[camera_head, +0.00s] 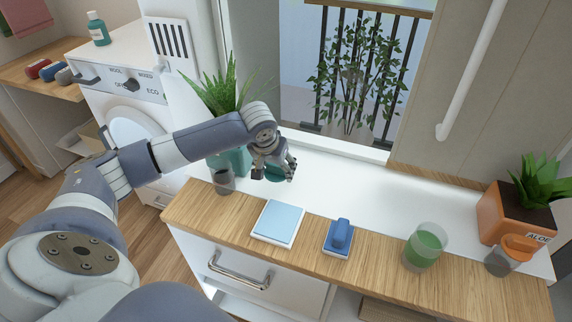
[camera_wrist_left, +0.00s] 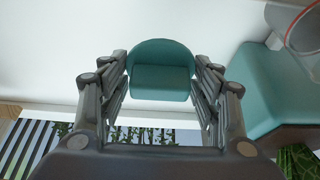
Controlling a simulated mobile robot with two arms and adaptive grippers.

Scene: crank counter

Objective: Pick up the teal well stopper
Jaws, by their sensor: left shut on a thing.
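The teal well stopper (camera_wrist_left: 160,78) sits between the two fingers of my left gripper in the left wrist view. It has a rounded teal disc and a block-like part that the fingers close on. In the head view my left gripper (camera_head: 273,172) is over the white sill behind the wooden counter, and a bit of the teal stopper (camera_head: 275,175) shows at its fingers. The fingers hide much of the stopper there. I cannot tell whether it touches the surface. My right gripper is not in view.
A teal planter (camera_head: 232,161) and a dark cup (camera_head: 224,181) stand left of the gripper. On the wooden counter (camera_head: 375,262) are a light blue pad (camera_head: 277,222), a blue-handled block (camera_head: 339,237) and a glass of green (camera_head: 425,246). An orange aloe pot (camera_head: 503,215) stands at right. The white sill's middle is clear.

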